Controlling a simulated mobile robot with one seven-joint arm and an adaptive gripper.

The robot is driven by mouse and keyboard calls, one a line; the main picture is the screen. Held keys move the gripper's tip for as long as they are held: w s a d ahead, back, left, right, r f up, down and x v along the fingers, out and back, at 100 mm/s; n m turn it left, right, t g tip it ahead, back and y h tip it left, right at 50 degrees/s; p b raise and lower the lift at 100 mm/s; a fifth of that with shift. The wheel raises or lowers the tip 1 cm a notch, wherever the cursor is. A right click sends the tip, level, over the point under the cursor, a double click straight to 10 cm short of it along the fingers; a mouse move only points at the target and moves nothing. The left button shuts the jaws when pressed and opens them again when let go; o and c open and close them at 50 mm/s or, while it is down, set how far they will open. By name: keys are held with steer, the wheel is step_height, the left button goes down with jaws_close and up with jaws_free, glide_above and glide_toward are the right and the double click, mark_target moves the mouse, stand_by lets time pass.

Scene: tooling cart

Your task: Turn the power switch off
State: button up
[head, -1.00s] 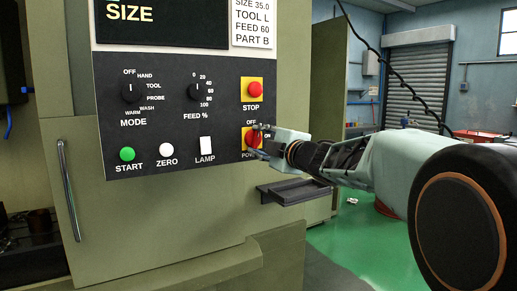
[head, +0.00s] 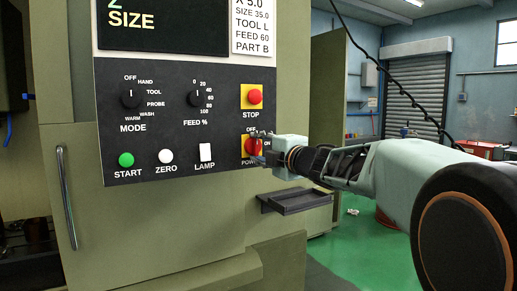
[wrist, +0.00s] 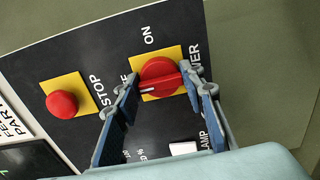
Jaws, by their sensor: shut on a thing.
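The power switch (head: 250,147) is a red round knob on a yellow plate at the lower right of the black panel. In the wrist view the red knob (wrist: 158,72) sits between the two fingertips of my gripper (wrist: 162,82), which is shut on it. The knob's pale pointer line runs toward the left finger, the side of the partly hidden OFF lettering. The ON lettering (wrist: 148,35) is clear above the knob. In the head view my gripper (head: 262,147) reaches in from the right and covers part of the switch.
The red STOP button (head: 255,97) is just above the switch; it also shows in the wrist view (wrist: 62,104). The white lamp rocker (head: 206,152) is to the left. A small dark shelf (head: 295,199) juts out below my gripper.

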steer(key=o, duration=1.1)
steer(key=shift+o, duration=0.2)
steer(key=v, duration=0.7)
steer(key=shift+s+d, duration=0.2)
steer(key=shift+a, duration=0.1)
